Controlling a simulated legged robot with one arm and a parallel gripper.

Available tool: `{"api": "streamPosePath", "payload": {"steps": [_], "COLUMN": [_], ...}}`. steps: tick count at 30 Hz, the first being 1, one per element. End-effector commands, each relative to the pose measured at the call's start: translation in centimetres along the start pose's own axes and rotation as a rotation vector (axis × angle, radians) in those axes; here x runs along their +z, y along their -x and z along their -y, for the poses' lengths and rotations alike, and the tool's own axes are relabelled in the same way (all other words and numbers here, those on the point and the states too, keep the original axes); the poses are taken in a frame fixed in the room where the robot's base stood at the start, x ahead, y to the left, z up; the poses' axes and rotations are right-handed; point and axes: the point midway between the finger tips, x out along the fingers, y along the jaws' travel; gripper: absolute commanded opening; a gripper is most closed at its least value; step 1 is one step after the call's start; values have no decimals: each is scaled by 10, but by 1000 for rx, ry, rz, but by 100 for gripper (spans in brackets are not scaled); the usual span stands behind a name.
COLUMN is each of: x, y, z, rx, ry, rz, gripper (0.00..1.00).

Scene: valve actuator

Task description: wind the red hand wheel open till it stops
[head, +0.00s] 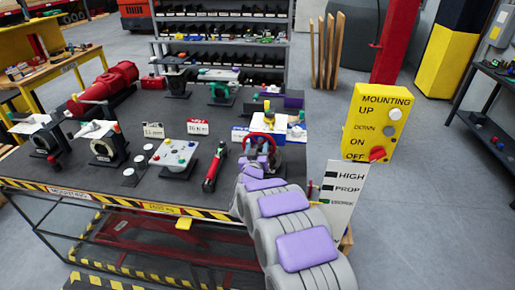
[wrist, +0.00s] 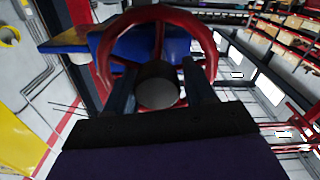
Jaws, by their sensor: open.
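The red hand wheel (head: 258,141) stands on the right part of the dark workbench, on a valve actuator with a blue and white body (head: 267,123). In the wrist view the red wheel (wrist: 212,50) fills the upper middle, with a dark round hub (wrist: 158,88) at its centre. My gripper (wrist: 160,88) is open, its two dark fingers on the left and right of the hub, inside or in front of the rim. I cannot tell whether they touch the hub or spokes. In the head view my arm hides the lower part of the wheel and the fingertips.
The workbench (head: 140,190) has a striped front edge. A red-handled tool (head: 213,168) and a white control box (head: 174,153) stand left of the wheel. A yellow switch box (head: 376,122) and a white label panel (head: 343,190) stand right of my arm. The floor beyond is open.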

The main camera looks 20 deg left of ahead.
Motion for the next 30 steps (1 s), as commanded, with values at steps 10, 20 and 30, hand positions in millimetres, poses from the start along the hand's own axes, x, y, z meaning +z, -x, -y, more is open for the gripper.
{"api": "streamPosePath", "payload": {"steps": [10, 20, 30], "x": [3, 2, 1], "y": [-12, -11, -11], "z": [4, 0, 1], "rx": [-1, 0, 1], "ry": [6, 3, 4], "rz": [5, 4, 3], "gripper": [54, 42, 13]}}
